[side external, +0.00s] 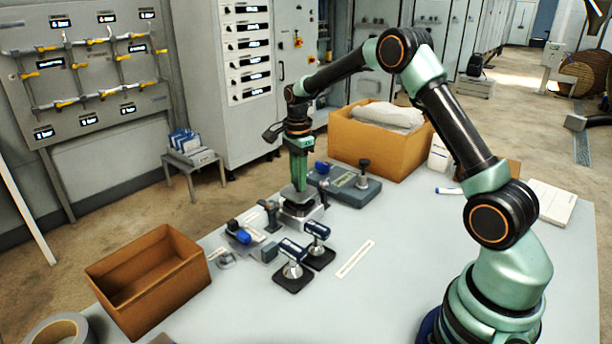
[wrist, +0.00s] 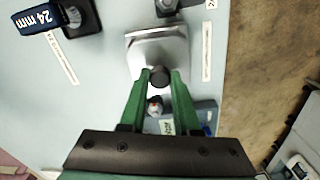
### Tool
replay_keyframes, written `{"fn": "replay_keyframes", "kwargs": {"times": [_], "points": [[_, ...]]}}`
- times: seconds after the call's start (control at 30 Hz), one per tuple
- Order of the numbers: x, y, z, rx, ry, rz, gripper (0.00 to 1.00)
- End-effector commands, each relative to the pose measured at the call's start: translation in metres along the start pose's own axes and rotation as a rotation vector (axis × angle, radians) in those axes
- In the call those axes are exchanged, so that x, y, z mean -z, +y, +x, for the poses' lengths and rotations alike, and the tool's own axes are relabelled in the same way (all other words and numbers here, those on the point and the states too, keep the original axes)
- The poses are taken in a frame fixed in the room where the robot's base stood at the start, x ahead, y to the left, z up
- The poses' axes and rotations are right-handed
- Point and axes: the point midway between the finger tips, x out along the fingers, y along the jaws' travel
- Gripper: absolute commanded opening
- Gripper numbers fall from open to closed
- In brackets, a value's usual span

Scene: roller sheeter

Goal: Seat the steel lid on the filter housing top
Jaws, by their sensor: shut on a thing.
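The steel lid (wrist: 158,50) is a pale square plate with a dark knob (wrist: 159,77). In the wrist view the green fingers of my gripper (wrist: 160,72) are shut on this knob, one finger on each side. In the side view my gripper (side external: 299,188) points straight down with the lid (side external: 299,196) under it. The filter housing (side external: 303,220), a light metal block on the table, is directly below the lid. The lid hides most of the housing in the wrist view. I cannot tell whether lid and housing touch or a small gap remains.
A grey-blue device with a display (side external: 352,188) stands close behind right. Two dark-based gauges (side external: 293,272) stand in front. An open cardboard box (side external: 150,278) is at front left, and a larger box (side external: 375,142) holding a bag stands behind.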

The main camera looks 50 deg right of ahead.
Motion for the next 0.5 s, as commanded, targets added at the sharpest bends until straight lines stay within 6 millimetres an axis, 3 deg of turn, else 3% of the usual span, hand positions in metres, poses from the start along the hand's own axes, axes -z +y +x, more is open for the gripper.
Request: {"fn": "replay_keyframes", "kwargs": {"times": [0.5], "points": [[0.000,0.000,0.011,0.001,0.000,0.000,0.00]]}}
